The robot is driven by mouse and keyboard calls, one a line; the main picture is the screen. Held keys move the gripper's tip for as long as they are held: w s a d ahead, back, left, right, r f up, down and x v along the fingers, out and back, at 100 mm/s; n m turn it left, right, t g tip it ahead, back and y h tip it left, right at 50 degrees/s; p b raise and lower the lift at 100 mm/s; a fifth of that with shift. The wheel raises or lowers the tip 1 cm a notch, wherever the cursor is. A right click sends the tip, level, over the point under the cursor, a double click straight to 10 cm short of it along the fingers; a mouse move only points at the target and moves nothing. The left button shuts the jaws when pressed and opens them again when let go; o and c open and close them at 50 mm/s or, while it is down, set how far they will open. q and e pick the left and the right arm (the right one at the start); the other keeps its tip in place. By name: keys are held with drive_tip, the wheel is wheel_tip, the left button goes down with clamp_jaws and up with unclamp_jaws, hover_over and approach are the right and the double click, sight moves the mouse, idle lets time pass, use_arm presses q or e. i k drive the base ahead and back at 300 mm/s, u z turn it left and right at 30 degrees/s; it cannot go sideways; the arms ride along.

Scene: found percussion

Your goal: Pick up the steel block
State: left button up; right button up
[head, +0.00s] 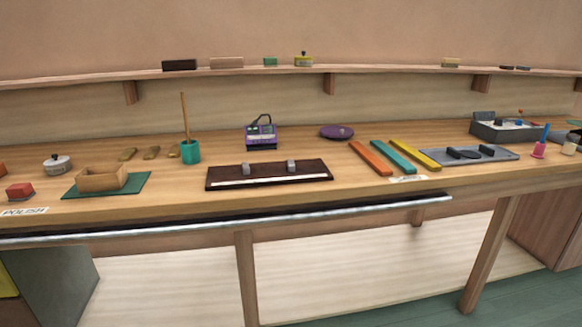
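Two small grey blocks stand upright on a dark brown board (225,181) near the middle of the bench: a left one (247,169) and a right one (291,166). Either could be the steel block; I cannot tell which from this view. Neither of my grippers is in view.
On the wooden bench (320,205), a teal cup (191,152) with a stick and a purple device (261,135) stand behind the board. Orange (370,159), teal (393,157) and yellow (415,154) bars lie to its right. A metal rail (200,226) runs below the front edge.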

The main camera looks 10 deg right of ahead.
sight(291, 166)
drive_tip(key=k, duration=1.2)
drive_tip(key=z, duration=0.8)
drive_tip(key=i, duration=1.8)
drive_tip(key=u, duration=0.45)
